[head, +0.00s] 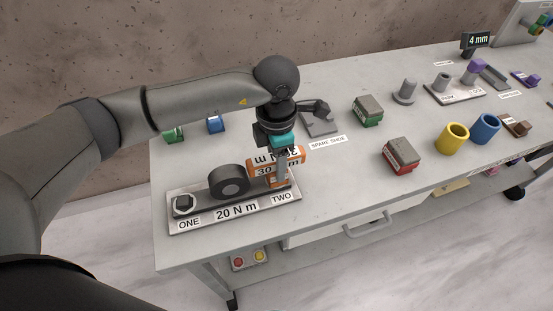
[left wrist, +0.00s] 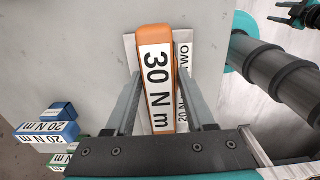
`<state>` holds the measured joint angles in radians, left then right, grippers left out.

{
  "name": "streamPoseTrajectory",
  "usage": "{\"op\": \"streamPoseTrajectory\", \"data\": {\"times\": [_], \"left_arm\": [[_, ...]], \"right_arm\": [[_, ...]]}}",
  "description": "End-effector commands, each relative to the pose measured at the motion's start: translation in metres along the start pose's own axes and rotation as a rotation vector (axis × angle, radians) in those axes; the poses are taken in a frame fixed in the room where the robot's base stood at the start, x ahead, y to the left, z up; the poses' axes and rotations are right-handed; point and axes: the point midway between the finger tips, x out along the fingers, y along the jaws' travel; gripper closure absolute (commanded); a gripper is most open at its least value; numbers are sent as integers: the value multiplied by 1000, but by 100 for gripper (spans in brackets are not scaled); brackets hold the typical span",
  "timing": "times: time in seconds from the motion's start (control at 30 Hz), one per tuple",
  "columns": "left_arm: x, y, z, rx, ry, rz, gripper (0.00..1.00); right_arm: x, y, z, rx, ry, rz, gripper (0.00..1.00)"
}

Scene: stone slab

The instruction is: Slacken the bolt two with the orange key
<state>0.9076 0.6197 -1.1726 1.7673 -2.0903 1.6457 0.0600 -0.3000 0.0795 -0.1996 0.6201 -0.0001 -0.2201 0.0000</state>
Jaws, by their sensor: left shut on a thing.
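The orange key (head: 291,153), marked 30 N m, stands over the TWO end of the metal plate (head: 236,211), which is marked 20 N m. My left gripper (head: 283,178) points down and is shut on the orange key. In the left wrist view the orange key (left wrist: 155,38) lies between the two fingers (left wrist: 157,85). Bolt two is hidden under the key and gripper; I cannot tell whether the key sits on it. Bolt one (head: 184,203) shows at the ONE end. A dark claw (left wrist: 292,16), probably my right gripper, shows at the wrist view's edge.
A dark roller (head: 229,182) stands on the plate beside the key. A blue key (head: 215,124) and a green key (head: 173,135) lie behind. The spare shoe (head: 320,122), green block (head: 367,110) and red block (head: 401,155) are to the right. The front bench top is clear.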

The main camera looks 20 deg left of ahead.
Motion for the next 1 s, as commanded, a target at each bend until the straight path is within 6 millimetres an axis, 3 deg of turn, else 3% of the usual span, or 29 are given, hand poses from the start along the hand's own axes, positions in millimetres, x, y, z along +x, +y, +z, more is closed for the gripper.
{"op": "streamPoseTrajectory", "data": {"times": [0.63, 1.0], "left_arm": [[-33, 0, 0, 3, -3, 2, 100], [-35, 0, 0, 3, -2, 1, 100]], "right_arm": [[-20, 0, -2, 0, 0, 0, 50], [-21, 0, -2, -1, 0, 0, 50]]}}
